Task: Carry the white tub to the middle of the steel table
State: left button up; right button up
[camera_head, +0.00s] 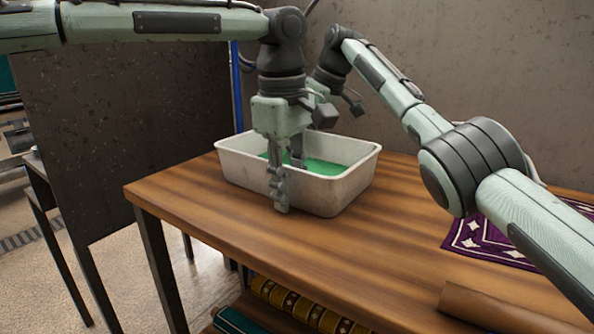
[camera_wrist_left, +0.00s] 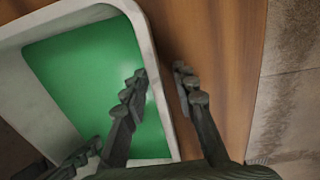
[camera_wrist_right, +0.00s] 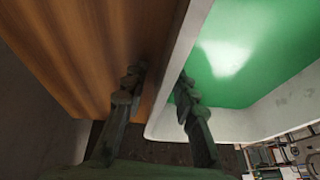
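The white tub (camera_head: 335,192) stands upright on the wooden table (camera_head: 215,205) and holds something flat and green (camera_head: 325,167). My left gripper (camera_head: 284,185) is at its near wall. In the left wrist view, the open fingers (camera_wrist_left: 162,78) straddle that wall, one inside over the green and one outside over the wood. My right gripper is mostly hidden behind the left one in the head view. In the right wrist view, its open fingers (camera_wrist_right: 158,84) straddle another tub wall. I cannot tell whether any finger touches the tub. No steel table can be clearly made out.
A purple patterned rug (camera_head: 490,243) and a brown roll (camera_head: 490,307) lie on the table's right. Rolled rugs (camera_head: 300,303) lie below its front edge. A dark panel (camera_head: 110,120) stands at the left, with a dark-legged table (camera_head: 40,185) partly in view. The wood in front of the tub is clear.

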pick_arm(q)
grip_shut()
pick_arm(e)
grip_shut()
dwell(0.4)
